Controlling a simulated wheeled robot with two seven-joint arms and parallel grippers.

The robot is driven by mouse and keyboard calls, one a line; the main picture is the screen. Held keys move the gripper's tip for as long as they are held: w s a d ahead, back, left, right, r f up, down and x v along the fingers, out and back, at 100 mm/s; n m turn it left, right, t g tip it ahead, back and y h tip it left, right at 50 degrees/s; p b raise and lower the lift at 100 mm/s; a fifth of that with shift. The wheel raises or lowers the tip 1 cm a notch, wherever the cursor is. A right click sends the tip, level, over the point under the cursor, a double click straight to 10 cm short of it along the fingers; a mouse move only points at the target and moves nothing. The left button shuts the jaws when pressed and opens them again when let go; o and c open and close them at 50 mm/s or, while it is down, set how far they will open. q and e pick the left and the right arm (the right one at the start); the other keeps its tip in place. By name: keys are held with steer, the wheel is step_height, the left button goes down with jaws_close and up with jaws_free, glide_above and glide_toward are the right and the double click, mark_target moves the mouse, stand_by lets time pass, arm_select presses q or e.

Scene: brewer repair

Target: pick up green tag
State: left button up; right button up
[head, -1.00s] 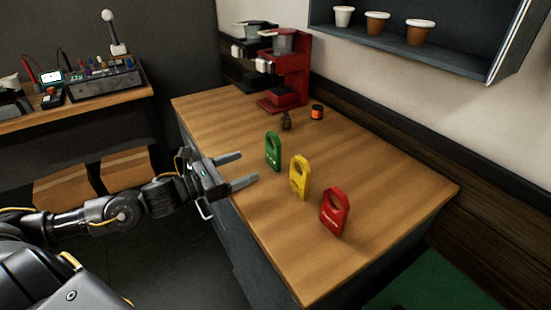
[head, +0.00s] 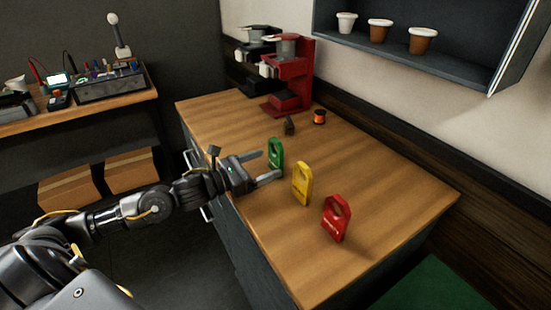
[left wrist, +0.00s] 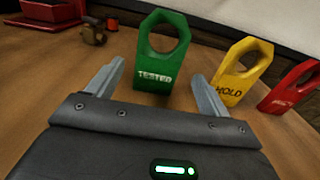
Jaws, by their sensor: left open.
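The green tag (head: 276,153) stands upright on the wooden counter, left of the yellow tag. In the left wrist view the green tag (left wrist: 161,55) reads "TESTED" and stands just beyond and between the open fingertips. My left gripper (head: 270,164) is open and empty, close to the green tag at counter height. In the left wrist view its two fingers (left wrist: 158,82) point toward the tag, with the right finger between the green and yellow tags. I cannot tell whether a finger touches it. My right gripper is not in view.
The yellow tag (head: 301,184), marked "HOLD", and the red tag (head: 336,219) stand to the right. Behind are a small dark brass-like part (head: 289,126), an orange-black spool (head: 319,117) and a red brewer (head: 291,77). The counter's right part (head: 400,190) is clear.

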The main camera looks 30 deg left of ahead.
mark_target(274, 159)
arm_select(q)
steer(key=p+x, duration=0.1)
steer(key=x, duration=0.3)
steer(key=shift+a+r, duration=0.15)
steer(key=shift+r, duration=0.05)
steer(key=shift+w+d+f, duration=0.15)
steer(key=shift+w+d, duration=0.05)
steer(key=shift+w, duration=0.15)
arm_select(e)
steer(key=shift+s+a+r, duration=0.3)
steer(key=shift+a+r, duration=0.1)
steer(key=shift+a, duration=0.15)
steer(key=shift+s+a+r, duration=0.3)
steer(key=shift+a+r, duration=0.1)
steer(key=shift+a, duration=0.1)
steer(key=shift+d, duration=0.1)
arm_select(q)
steer(key=shift+c, duration=1.1)
steer(key=c, duration=0.8)
steer(key=shift+c, duration=0.2)
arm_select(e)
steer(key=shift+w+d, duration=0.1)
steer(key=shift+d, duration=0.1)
